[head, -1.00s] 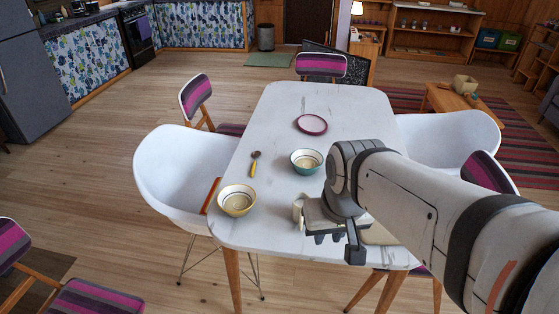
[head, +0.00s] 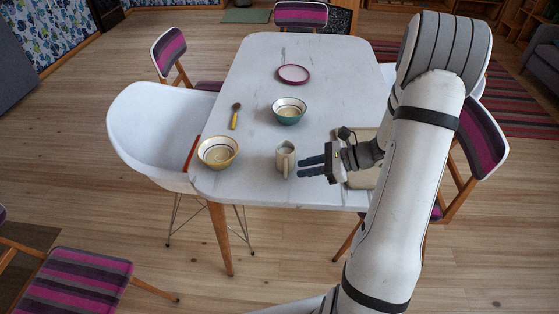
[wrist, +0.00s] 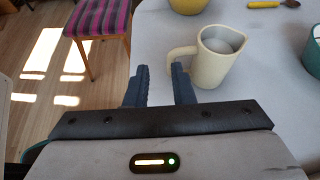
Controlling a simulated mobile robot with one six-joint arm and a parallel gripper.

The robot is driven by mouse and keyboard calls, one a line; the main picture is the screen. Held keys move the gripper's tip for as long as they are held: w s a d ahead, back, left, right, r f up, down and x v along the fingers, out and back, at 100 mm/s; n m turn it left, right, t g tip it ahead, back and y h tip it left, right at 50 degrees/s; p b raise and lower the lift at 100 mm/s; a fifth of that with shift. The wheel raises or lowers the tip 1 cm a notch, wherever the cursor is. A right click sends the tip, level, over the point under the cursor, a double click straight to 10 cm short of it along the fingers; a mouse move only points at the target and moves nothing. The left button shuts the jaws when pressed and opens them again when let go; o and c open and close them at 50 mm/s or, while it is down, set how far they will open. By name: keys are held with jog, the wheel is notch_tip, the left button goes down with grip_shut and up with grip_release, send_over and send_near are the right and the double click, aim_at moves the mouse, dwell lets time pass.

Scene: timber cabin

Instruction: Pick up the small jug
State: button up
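The small jug (head: 285,158) is cream-coloured and stands upright on the white table (head: 330,75) near its front edge. In the wrist view the jug (wrist: 214,58) is ahead and to the right, with its handle pointing left toward my fingers. My gripper (head: 312,167) is just right of the jug in the head view, with its two dark fingers pointing left at it. In the wrist view my gripper (wrist: 160,85) is open and nothing is between the fingers. The right finger is close to the handle; I cannot tell whether they touch.
A yellow bowl (head: 218,152) is left of the jug, and a teal bowl (head: 289,111) is behind it. A spoon (head: 235,117) and a pink-rimmed plate (head: 293,74) lie farther back. A tray (head: 362,178) is partly hidden behind my arm. Chairs surround the table.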

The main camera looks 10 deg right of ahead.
aim_at(286, 171)
jog(key=shift+w+d+f+m+t, duration=0.35)
jog(key=shift+d+f+m+t, duration=0.1)
jog(key=shift+f+m, duration=0.1)
jog(key=shift+w+f, duration=0.2)
jog(key=x, duration=0.7)
jog(key=shift+w+a+f, duration=0.1)
jog(key=shift+w+a, duration=0.05)
jog(key=shift+c, duration=0.5)
grip_shut()
